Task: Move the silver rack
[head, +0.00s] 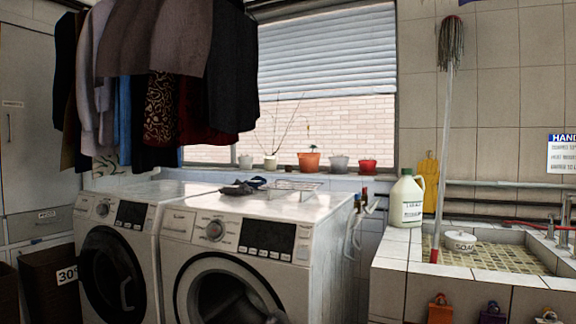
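The silver rack (291,185) is a low, thin wire frame. It lies flat on the white top of the right washing machine (245,235), towards the back. A dark crumpled cloth (240,187) lies just left of it, close to or touching its left end. Neither of my grippers can be made out in the head view. A small grey shape at the bottom edge, in front of the right machine's door, is too cut off to identify.
A second washing machine (118,245) stands at left. Clothes (160,80) hang above both machines. Potted plants (308,160) line the windowsill behind. At right, a white jug (407,200) and a mop (446,120) stand by the tiled sink (490,257). The right machine's front top is clear.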

